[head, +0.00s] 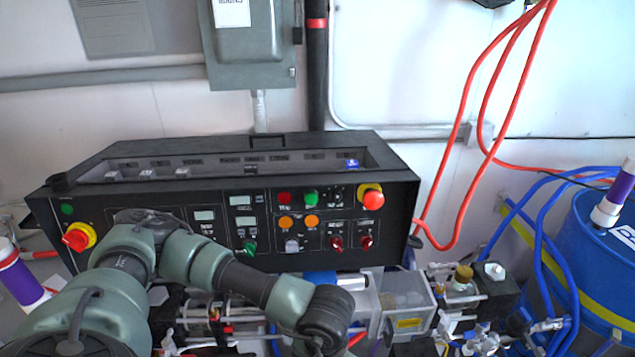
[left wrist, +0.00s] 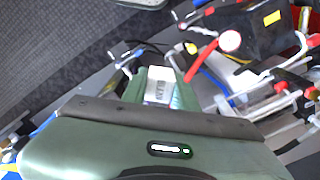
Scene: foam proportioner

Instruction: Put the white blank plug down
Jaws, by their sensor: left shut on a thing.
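The white blank plug (left wrist: 158,86) shows in the left wrist view as a small white block with dark lettering. It sits at the green fingers of my left gripper (left wrist: 170,90), which is shut on it. In the head view my left arm reaches in from the lower left across the front of the black control panel, and its hand runs out at the bottom edge. The plug is not visible there. My right gripper is in neither view.
The black control panel (head: 350,205) has knobs, buttons and a long recessed tray (head: 215,172) on top holding several small blocks. Below it stand a clear bin (head: 405,303) and crowded fittings. A blue drum (head: 592,255) stands at right. Orange and blue hoses hang there.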

